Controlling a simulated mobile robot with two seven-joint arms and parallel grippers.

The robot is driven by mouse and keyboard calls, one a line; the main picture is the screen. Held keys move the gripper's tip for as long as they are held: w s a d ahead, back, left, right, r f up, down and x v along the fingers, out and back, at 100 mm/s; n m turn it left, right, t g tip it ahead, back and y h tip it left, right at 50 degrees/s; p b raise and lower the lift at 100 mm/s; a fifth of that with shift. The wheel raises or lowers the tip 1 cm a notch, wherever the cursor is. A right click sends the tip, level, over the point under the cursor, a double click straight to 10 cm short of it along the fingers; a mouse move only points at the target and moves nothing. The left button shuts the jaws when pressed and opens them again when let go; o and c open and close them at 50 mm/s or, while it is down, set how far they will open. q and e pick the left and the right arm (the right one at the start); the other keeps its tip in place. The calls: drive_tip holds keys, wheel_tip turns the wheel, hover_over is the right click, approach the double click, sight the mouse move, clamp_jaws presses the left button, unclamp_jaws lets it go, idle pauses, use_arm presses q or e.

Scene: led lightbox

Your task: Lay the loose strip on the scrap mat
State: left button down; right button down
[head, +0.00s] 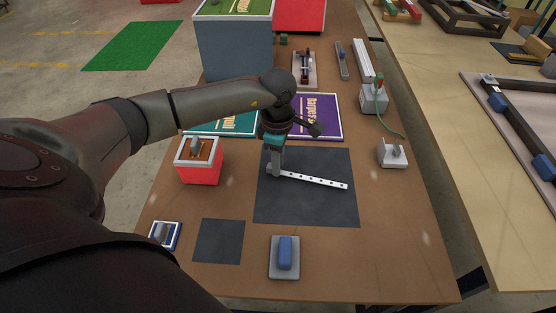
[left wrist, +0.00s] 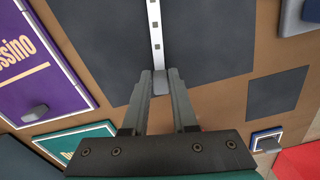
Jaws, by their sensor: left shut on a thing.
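The loose strip (head: 315,180) is thin and white with a row of dark square marks. My left gripper (head: 275,170) is shut on its left end, at a small grey block. In the left wrist view the strip (left wrist: 155,30) runs up and away from between the fingers (left wrist: 160,85). It is over the large dark mat (head: 310,212); whether it touches the mat I cannot tell. A smaller dark mat (head: 218,241) lies to the lower left, bare. Which of the two is the scrap mat is not marked. My right gripper is not in view.
A red box (head: 200,172) stands left of the large mat, and a grey holder with a blue block (head: 285,256) in front. A blue-rimmed tray (head: 165,236) is left of the small mat. A white-grey fixture (head: 392,153) stands right. Purple (head: 318,118) and teal panels lie behind.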

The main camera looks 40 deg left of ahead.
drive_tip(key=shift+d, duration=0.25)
use_arm(q)
drive_tip(key=shift+f, duration=0.15)
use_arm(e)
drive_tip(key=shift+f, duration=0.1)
use_arm(q)
drive_tip(key=shift+f+b, duration=0.5)
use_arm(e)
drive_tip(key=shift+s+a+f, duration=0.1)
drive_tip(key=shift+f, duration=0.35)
use_arm(q)
drive_tip(key=c, duration=0.6)
unclamp_jaws()
